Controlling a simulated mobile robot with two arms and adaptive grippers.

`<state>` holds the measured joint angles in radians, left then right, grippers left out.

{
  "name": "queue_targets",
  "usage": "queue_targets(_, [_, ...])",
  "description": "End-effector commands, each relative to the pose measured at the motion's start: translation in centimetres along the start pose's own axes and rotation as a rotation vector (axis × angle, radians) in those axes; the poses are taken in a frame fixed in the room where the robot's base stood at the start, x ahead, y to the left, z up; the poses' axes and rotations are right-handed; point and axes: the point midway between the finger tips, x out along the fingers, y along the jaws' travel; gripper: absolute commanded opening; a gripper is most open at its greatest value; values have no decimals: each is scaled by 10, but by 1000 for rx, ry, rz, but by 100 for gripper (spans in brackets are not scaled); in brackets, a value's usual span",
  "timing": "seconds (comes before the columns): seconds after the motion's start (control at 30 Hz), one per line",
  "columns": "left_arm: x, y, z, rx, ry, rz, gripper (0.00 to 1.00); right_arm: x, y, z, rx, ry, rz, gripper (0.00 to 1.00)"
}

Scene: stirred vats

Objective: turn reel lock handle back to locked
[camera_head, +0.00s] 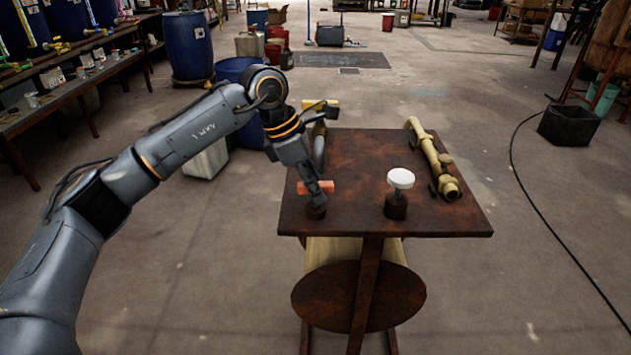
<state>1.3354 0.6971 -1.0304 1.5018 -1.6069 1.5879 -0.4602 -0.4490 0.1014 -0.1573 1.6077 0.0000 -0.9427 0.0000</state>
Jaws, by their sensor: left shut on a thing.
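The reel lock handle (325,186) is a short orange bar on a dark round base (316,211) at the left front of a rusty brown table (350,165). My left gripper (314,188) reaches down from the left and is shut on the orange handle. The fingers partly hide the handle's left and middle. Under the table is a pale reel drum with a rusty round end plate (358,297). My right gripper is not in view.
A white round knob (400,178) on a dark base stands to the right of the handle. Brass pipe fittings (433,160) lie at the table's right. Blue barrels (188,47) stand behind my left arm. A black cable (540,200) crosses the open floor at right.

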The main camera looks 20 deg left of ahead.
Motion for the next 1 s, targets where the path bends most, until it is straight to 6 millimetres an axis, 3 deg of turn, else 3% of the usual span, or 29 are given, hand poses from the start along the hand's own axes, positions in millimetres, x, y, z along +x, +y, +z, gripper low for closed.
queue_targets(0.3, [-1,1,1,80,-2,-30,0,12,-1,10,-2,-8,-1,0])
queue_targets(0.77, [-1,1,1,90,-2,-33,0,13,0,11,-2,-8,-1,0])
queue_targets(0.8, [-1,1,1,90,-1,-33,27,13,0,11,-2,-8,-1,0])
queue_targets(0.87, [-1,0,1,90,-1,-34,39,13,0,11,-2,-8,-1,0])
queue_targets(1.0, [0,0,0,89,0,-34,42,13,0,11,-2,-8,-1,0])
